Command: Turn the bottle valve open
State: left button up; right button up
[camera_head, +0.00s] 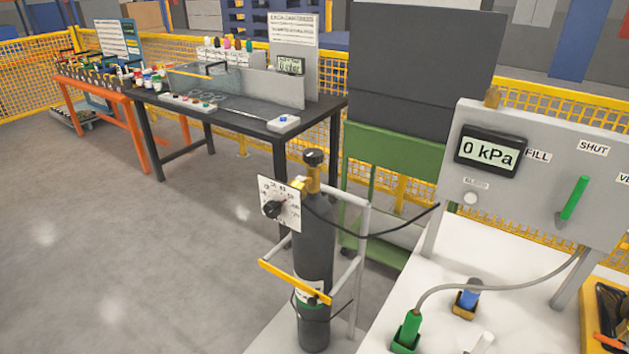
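A dark grey gas bottle (313,240) stands upright in a light metal frame with a yellow bar (293,282) across its front. On its top is a brass neck with a black valve knob (315,157). How far the valve is turned cannot be told. A white dial plate with a black knob (272,209) sits at the left of the neck. A black hose (385,235) runs from the neck toward the panel at the right. Neither of my grippers is in view.
A grey panel (545,200) has a display reading 0 kPa (490,152) and a green lever (574,198). A black table (232,118) stands behind. The floor at left is clear.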

aim_at(313, 156)
jog(key=i+j+z, duration=0.1)
jog(key=j, duration=0.3)
jog(key=i+j+z, duration=0.1)
jog(key=j, duration=0.3)
jog(key=i+j+z, duration=0.1)
jog(key=i+j, duration=0.15)
jog(key=j, duration=0.2)
jog(key=i+j+z, duration=0.1)
jog(key=j, duration=0.3)
